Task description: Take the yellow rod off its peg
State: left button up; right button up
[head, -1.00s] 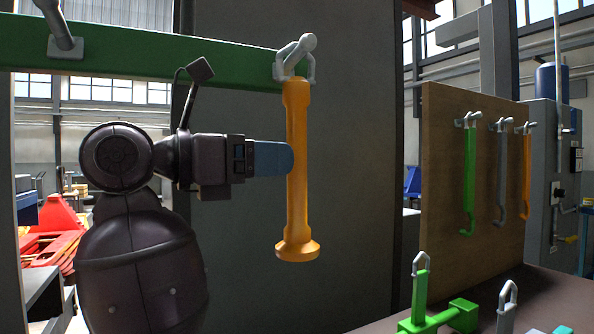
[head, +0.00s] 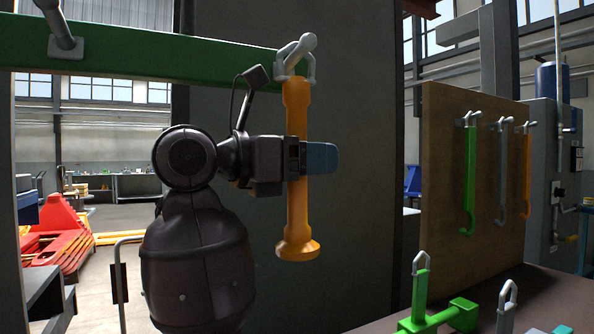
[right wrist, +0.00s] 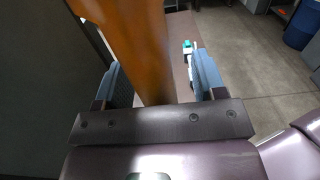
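The yellow rod (head: 298,215), orange-yellow with a flared lower end, hangs upright by a grey loop at its top from a grey peg (head: 305,42) on a green beam (head: 170,57). My right gripper (head: 322,160) is level with the rod's middle, its near blue finger passing in front of it. In the right wrist view the rod (right wrist: 140,50) stands between the two blue fingers (right wrist: 163,82), with a gap visible on either side, so the gripper is open around it. The far finger is hidden in the head view. My left gripper is not in view.
Another grey peg (head: 62,35) is on the beam at left. A wooden board (head: 450,150) at right carries green, grey and orange hooks. A green part (head: 440,315) with a grey loop lies on the bench (head: 385,326) below. A dark panel (head: 360,170) stands behind the rod.

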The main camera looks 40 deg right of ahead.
grip_shut()
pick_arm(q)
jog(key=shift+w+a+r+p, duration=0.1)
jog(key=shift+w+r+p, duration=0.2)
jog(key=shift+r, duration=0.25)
pick_arm(e)
jog(key=shift+r, duration=0.75)
